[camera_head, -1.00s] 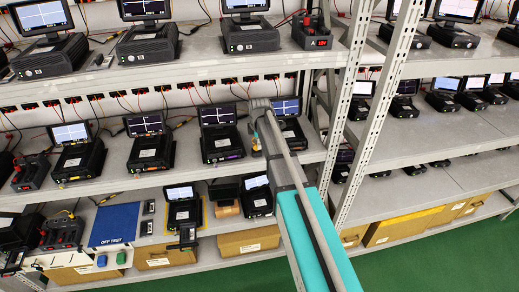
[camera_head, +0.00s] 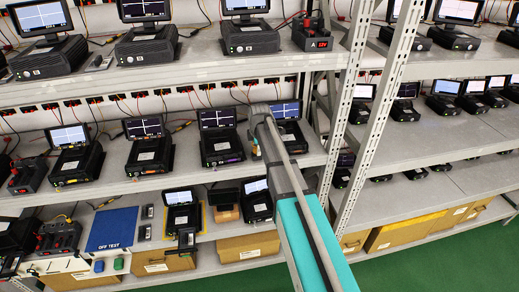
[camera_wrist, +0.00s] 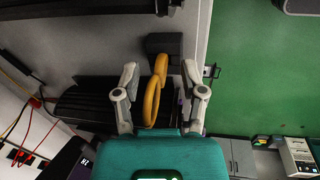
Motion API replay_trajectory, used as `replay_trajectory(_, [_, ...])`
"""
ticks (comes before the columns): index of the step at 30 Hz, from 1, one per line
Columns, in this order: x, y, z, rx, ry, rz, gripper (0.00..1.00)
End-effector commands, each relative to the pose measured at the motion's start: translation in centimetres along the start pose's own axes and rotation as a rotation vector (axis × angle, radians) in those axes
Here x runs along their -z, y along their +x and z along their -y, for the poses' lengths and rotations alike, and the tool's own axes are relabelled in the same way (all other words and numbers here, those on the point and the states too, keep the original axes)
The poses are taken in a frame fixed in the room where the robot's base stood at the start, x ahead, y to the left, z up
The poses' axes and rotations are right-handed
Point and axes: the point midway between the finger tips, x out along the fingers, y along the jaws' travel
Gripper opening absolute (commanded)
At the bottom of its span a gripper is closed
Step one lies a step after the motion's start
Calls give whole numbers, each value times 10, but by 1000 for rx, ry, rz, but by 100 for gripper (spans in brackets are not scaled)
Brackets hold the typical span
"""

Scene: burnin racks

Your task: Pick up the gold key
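The gold key (camera_wrist: 152,103), with a large ring-shaped bow, shows in the wrist view between the two fingers of my gripper (camera_wrist: 159,72). Its far end meets a dark block (camera_wrist: 164,44). The fingers stand apart on either side of the key, with visible gaps. In the head view my gripper (camera_head: 255,146) is small beside the right-hand devices on the middle shelf, partly hidden by my arm. I cannot make out the key clearly there.
Devices with raised screens (camera_head: 220,148) line the middle shelf (camera_head: 100,187) close to my gripper. A perforated rack post (camera_head: 375,110) stands to the right of my arm. The upper shelf (camera_head: 190,75) is above. Green floor (camera_head: 430,262) is clear at the lower right.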

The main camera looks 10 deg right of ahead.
Motion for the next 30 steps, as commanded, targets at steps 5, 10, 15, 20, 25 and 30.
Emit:
replay_trajectory(5, [0,0,0,0,0,0,15])
replay_trajectory(10, [0,0,0,0,0,0,0])
replay_trajectory(15, [0,0,-1,-1,0,0,0])
replay_trajectory(20, [0,0,-1,-2,1,0,0])
replay_trajectory(25, [0,-2,-2,-3,1,0,0])
replay_trajectory(30, [0,-9,-3,-4,1,0,0])
